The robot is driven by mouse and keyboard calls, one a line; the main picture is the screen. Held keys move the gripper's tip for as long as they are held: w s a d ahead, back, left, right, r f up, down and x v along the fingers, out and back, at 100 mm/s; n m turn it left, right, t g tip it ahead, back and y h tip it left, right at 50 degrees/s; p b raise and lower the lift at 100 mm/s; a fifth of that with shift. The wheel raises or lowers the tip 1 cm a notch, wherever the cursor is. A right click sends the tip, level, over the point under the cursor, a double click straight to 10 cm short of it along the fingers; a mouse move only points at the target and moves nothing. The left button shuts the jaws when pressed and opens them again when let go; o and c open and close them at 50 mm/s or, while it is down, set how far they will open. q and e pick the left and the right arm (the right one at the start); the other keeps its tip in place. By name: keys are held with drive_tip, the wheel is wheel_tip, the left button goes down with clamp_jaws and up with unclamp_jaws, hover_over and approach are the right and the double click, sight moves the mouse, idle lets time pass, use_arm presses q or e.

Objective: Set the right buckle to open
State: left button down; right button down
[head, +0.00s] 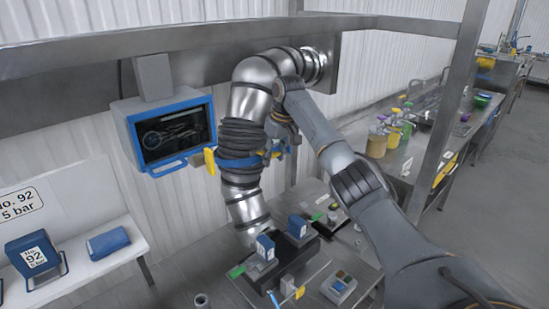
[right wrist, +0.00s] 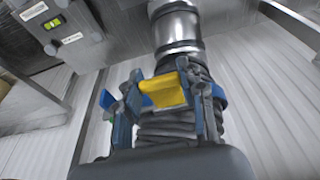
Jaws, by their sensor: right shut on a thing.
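A blue clamp ring (head: 238,162) goes around the black ribbed sleeve (head: 243,135) of the silver pipe. The right buckle (head: 277,155), yellow, is on the ring's right side, partly hidden by my gripper. My right gripper (head: 283,146) is at this buckle. In the right wrist view my right gripper (right wrist: 166,95) has its fingers on both sides of the yellow buckle (right wrist: 164,91) and is shut on it. The left buckle (head: 210,161), also yellow, sticks out on the ring's left side. I cannot tell the right buckle's exact angle. My left gripper is out of view.
A blue-framed screen (head: 172,133) hangs left of the pipe. Below is a bench with blue blocks (head: 298,227) and a small box (head: 338,287). A steel post (head: 447,115) stands on the right. A white shelf (head: 75,270) with blue items is at the left.

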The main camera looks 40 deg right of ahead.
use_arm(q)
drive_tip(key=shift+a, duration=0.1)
use_arm(e)
drive_tip(key=shift+r+g, duration=0.1)
drive_tip(key=shift+g, duration=0.3)
drive_tip(key=c, duration=0.8)
unclamp_jaws()
drive_tip(key=shift+w, duration=0.1)
drive_tip(key=shift+o, duration=0.2)
drive_tip(key=shift+r, duration=0.1)
wheel_tip(320, 180, up, 12)
drive_tip(key=s, duration=0.2)
drive_tip(key=shift+f, duration=0.2)
drive_tip(key=shift+f, duration=0.1)
